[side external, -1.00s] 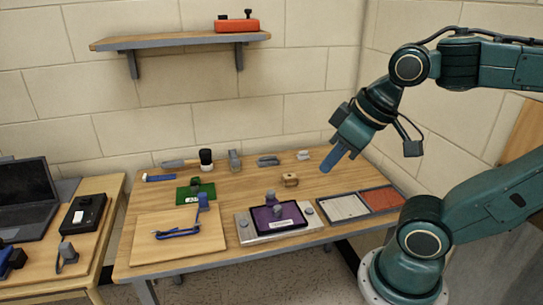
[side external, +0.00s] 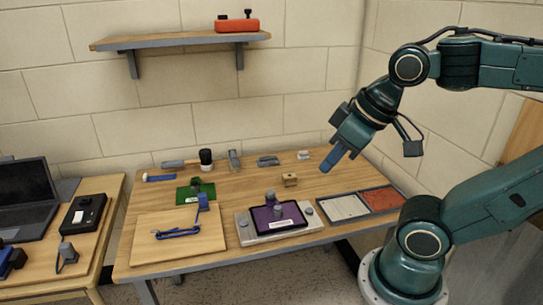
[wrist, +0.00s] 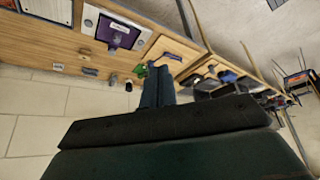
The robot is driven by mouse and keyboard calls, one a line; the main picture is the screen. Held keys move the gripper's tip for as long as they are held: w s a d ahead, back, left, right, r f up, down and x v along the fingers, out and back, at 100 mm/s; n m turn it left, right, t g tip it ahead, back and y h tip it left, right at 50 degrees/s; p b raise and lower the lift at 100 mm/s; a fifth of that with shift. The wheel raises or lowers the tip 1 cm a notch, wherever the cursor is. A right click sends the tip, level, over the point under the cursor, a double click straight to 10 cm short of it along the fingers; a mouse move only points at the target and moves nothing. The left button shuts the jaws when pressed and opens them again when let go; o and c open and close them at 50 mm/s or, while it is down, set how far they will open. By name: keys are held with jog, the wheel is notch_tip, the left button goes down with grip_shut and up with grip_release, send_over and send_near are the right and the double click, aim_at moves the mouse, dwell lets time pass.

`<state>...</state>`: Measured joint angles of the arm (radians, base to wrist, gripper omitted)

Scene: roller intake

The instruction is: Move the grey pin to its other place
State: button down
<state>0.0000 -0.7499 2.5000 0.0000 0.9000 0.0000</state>
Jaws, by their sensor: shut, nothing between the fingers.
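My gripper (side external: 333,160) hangs in the air above the back right of the workbench, its blue fingers shut with nothing between them. The fingers also show in the wrist view (wrist: 157,88). A grey tray (side external: 285,234) near the bench's front holds a dark panel with a purple face (side external: 291,217). Another dark grey piece (side external: 195,182) stands on a green plate (side external: 205,192). I cannot tell which is the grey pin.
A wooden board (side external: 190,240) carries a blue strap-like part (side external: 178,233). A two-part tray (side external: 360,204) lies at the right, and a small wooden block (side external: 290,180) behind the panel. A side table (side external: 90,255) stands left.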

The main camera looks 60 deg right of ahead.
jog(key=c, duration=1.2)
grip_release()
jog(key=shift+w+r, duration=0.1)
jog(key=shift+w, duration=0.1)
jog(key=shift+o, duration=0.6)
jog(key=shift+w+d, duration=0.15)
jog(key=shift+w, duration=0.15)
jog(key=w+d+f+n+g, duration=0.25)
jog(key=w+d, duration=0.25)
jog(key=w, duration=0.4)
jog(key=w+d+f+n+g, duration=0.1)
jog(key=w+d+f+n, duration=0.15)
jog(key=w+d, duration=0.5)
jog(key=w+d+f+n, duration=0.1)
jog(key=w+d+f, duration=0.2)
jog(key=f, duration=0.3)
jog(key=w+d+f+n+g, duration=0.1)
jog(key=w+d+f, duration=0.2)
jog(key=d+f, duration=0.2)
jog(key=w+d+f+n+g, duration=0.1)
jog(key=w+d+f+n, duration=0.1)
jog(key=f, duration=0.4)
jog(key=shift+w+d+f, duration=0.3)
jog(key=shift+w+d, duration=0.15)
jog(key=shift+d, duration=0.45)
